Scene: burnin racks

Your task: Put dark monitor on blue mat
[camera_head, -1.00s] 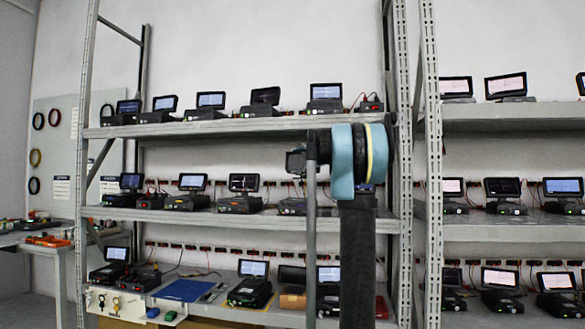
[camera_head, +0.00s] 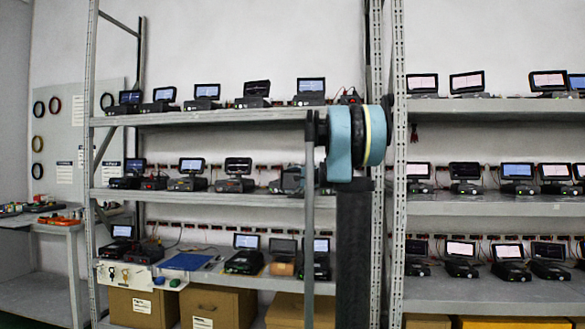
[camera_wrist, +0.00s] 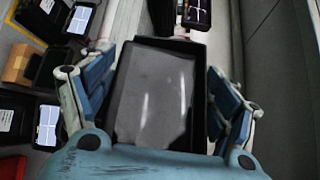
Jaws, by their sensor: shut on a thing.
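In the wrist view a dark monitor (camera_wrist: 152,98) with a blank grey-black screen fills the space between the blue fingers of my gripper (camera_wrist: 158,88). The fingers are shut on its two sides. In the head view my gripper and the held monitor cannot be made out behind my arm. The blue mat (camera_head: 187,262) lies flat on the lower shelf of the left rack, left of centre, with no monitor on it.
A white panel with keys (camera_head: 124,275) is left of the mat, and a black device with a lit screen (camera_head: 245,258) is to its right. Another dark-screened monitor (camera_head: 283,247) stands farther right. Cardboard boxes (camera_head: 218,306) sit below. A rack post (camera_head: 398,200) stands right of my arm.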

